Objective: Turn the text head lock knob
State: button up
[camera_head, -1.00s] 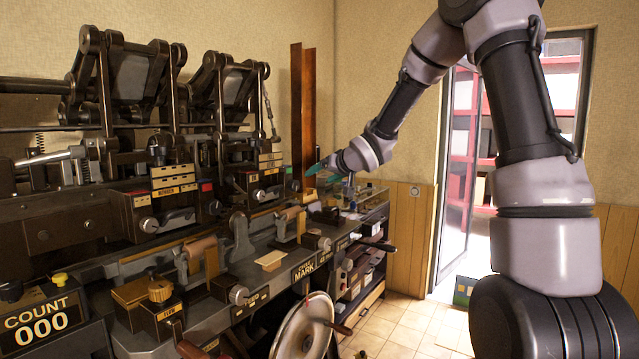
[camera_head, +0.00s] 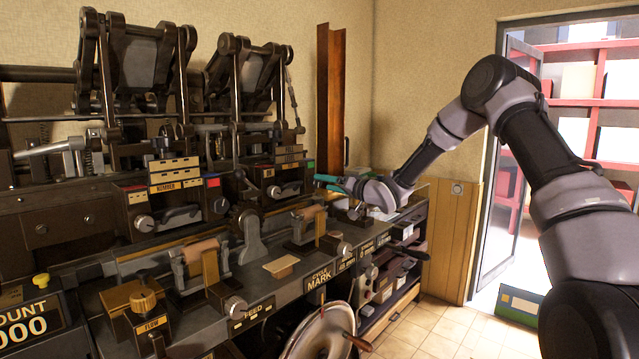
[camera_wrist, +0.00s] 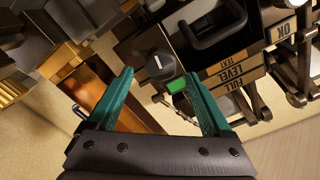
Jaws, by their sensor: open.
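The text head's dark round knob (camera_wrist: 158,66) carries a white line mark and sits beside a green indicator (camera_wrist: 177,85) in the wrist view. Labels reading TEXT, LEVEL and FULL (camera_wrist: 232,78) are on the same housing, upside down. My gripper (camera_wrist: 160,75) is open and empty, its teal fingers either side of the knob in the picture; the knob looks beyond the tips, not touched. In the head view my gripper (camera_head: 320,183) is at the right end of the text head (camera_head: 285,175). There the right-hand knob cannot be made out clearly; a silver left-hand knob (camera_head: 274,191) shows.
The numbered head (camera_head: 176,190) stands to the left on the same dark bench. A tall rust-brown beam (camera_head: 330,95) rises behind my gripper and shows in the wrist view (camera_wrist: 95,88). A handwheel (camera_head: 320,335) is at the bench front.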

aim_at(319, 182)
jog(key=shift+x, duration=2.15)
grip_shut()
